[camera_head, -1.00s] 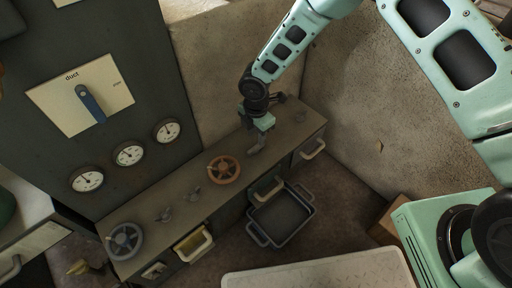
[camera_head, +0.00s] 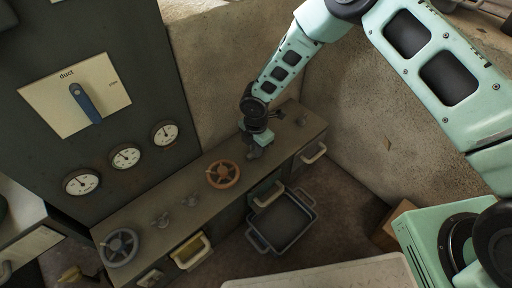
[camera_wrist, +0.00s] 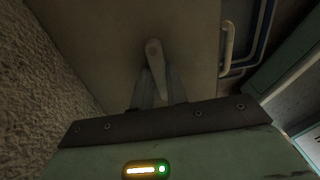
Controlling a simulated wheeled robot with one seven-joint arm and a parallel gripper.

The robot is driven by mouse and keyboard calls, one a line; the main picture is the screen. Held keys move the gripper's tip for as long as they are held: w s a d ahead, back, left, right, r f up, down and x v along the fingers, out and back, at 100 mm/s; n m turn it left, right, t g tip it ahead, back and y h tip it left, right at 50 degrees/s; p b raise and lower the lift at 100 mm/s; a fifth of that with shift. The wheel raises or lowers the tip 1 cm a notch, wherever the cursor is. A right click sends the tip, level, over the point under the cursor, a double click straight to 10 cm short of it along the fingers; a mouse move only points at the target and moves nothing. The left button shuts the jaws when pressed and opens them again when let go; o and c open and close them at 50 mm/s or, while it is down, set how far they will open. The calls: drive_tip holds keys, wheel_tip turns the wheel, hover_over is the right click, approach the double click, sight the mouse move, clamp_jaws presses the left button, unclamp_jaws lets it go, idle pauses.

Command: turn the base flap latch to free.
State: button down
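The latch (camera_wrist: 155,62) is a pale grey lever with a round pivot on a flat brown surface, seen in the wrist view. Its arm runs from the pivot down the picture, between the two fingers of my gripper (camera_wrist: 159,80). The fingers stand apart, one on each side of the lever; I cannot tell whether they touch it. In the head view my gripper (camera_head: 254,152) is low over the long ledge (camera_head: 205,182), right of the orange handwheel. The lever under it is hidden there by my gripper.
The ledge also carries an orange handwheel (camera_head: 223,174), a grey handwheel (camera_head: 119,247) and small grey knobs (camera_head: 160,221). A grey tray (camera_head: 284,222) lies on the floor in front. A rough wall (camera_wrist: 50,70) rises close on the left in the wrist view.

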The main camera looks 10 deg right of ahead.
drive_tip(key=shift+r+m+p, duration=0.1)
drive_tip(key=shift+m+p, duration=0.2)
drive_tip(key=shift+m, duration=0.1)
drive_tip(key=m+p, duration=0.1)
drive_tip(key=m, duration=0.1)
drive_tip(key=shift+m+p, duration=0.35)
drive_tip(key=shift+m, duration=0.05)
drive_tip(key=m+p, duration=0.2)
drive_tip(key=m, duration=0.3)
drive_tip(key=m+p, duration=0.1)
drive_tip(key=m, duration=0.4)
drive_tip(key=shift+p, duration=0.35)
drive_tip(key=m+p, duration=0.1)
drive_tip(key=m, duration=0.3)
drive_tip(key=shift+m, duration=0.3)
drive_tip(key=c, duration=1.4)
unclamp_jaws()
